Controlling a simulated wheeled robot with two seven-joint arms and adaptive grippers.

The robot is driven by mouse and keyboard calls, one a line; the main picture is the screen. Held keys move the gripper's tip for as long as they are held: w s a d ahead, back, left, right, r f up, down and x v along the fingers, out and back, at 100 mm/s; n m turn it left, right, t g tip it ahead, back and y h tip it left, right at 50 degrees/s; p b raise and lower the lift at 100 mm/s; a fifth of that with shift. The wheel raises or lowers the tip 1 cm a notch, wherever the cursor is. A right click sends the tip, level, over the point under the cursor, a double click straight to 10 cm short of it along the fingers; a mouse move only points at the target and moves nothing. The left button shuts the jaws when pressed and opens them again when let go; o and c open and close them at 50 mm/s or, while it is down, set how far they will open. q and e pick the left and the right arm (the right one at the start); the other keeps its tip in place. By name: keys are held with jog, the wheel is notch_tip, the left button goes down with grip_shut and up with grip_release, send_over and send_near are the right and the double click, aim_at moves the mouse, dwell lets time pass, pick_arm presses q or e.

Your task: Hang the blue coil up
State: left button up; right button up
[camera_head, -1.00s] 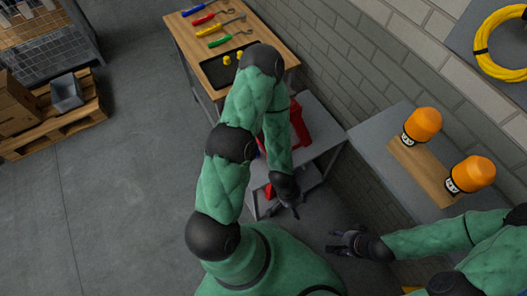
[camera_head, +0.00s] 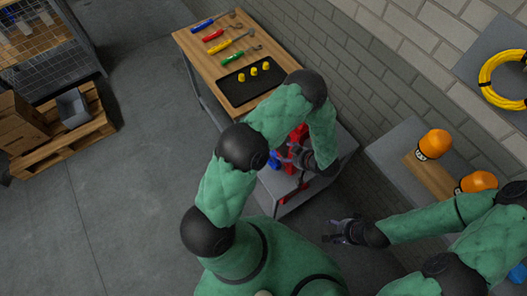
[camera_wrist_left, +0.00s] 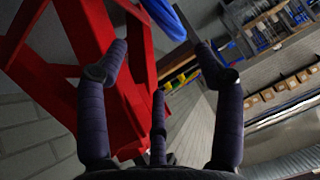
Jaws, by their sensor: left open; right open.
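A blue thing, likely the blue coil (camera_head: 273,163), is partly seen by the red stand (camera_head: 299,134) on the grey cart; my arm hides much of this area. In the left wrist view a blue curved band (camera_wrist_left: 164,17) shows at the top, beyond the fingertips, beside the red frame (camera_wrist_left: 92,30). My left gripper (camera_head: 289,158) is open and empty close to the blue thing. Its spread fingers show in the left wrist view (camera_wrist_left: 160,70) with nothing between them. My right gripper (camera_head: 338,232) is open and empty, low and right of the cart.
A yellow coil (camera_head: 487,82) hangs on a grey wall panel (camera_head: 480,50) at right. Orange helmets (camera_head: 434,144) rest on a wooden board. A wooden bench (camera_head: 190,42) holds tools and a black tray (camera_head: 240,92). A pallet (camera_head: 75,140) stands at left; the floor between is clear.

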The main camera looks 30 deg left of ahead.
pick_arm(q)
jog(key=x, duration=0.7)
jog(key=s+b+x, duration=0.1)
jog(key=x, duration=0.2)
jog(key=shift+w+a+r, duration=0.1)
jog(key=shift+a, duration=0.45)
jog(key=shift+c, duration=0.3)
grip_shut()
